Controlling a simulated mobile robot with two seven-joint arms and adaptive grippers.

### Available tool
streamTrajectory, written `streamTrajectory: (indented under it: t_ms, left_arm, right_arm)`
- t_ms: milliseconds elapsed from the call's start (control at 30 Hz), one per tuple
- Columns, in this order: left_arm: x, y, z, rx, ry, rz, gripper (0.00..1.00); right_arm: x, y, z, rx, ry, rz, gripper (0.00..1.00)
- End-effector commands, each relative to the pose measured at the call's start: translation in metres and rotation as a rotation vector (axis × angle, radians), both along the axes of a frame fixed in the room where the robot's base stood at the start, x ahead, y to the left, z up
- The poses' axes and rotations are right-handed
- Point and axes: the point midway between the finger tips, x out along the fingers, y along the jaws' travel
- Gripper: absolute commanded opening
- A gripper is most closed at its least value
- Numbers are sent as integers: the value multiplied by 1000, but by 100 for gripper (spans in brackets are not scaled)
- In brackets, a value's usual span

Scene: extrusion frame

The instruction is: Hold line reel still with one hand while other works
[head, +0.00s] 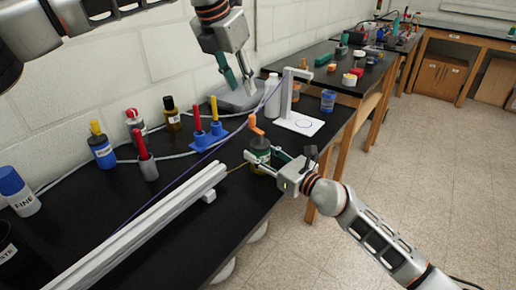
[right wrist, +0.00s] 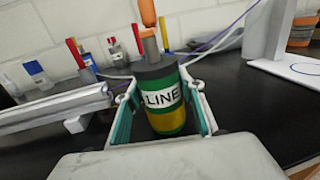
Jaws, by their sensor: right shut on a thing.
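The line reel (right wrist: 162,98) is a green and yellow canister with a dark top, an orange-tipped post and a "LINE" label. It stands upright near the table's front edge and shows in the head view (head: 261,152). My right gripper (head: 265,165) is shut on it, one finger on each side in the right wrist view (right wrist: 162,115). A thin yellow line runs left from the reel toward the rail. My left gripper (head: 240,88) is raised above the back of the table, its fingers apart with nothing between them, pointing down.
A pale extrusion rail (head: 140,232) lies left of the reel. A white stand (head: 300,122) and a blue jar (head: 328,101) are behind. A blue holder (head: 208,136) with red and yellow tools, bottles and cables fill the back left. A grey base (head: 240,97) sits below my left gripper.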

Motion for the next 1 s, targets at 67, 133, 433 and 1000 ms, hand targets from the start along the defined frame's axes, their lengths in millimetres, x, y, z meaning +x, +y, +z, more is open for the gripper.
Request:
streamTrajectory:
  t_ms: [67, 133, 433, 1000]
  left_arm:
    - [0, 0, 0, 0, 0, 0, 31]
    - [0, 0, 0, 0, 0, 0, 31]
    - [0, 0, 0, 0, 0, 0, 31]
    - [0, 0, 0, 0, 0, 0, 31]
  right_arm:
    - [0, 0, 0, 0, 0, 0, 14]
    - [0, 0, 0, 0, 0, 0, 14]
    - [0, 0, 0, 0, 0, 0, 14]
    - [-3, -4, -1, 0, 0, -1, 58]
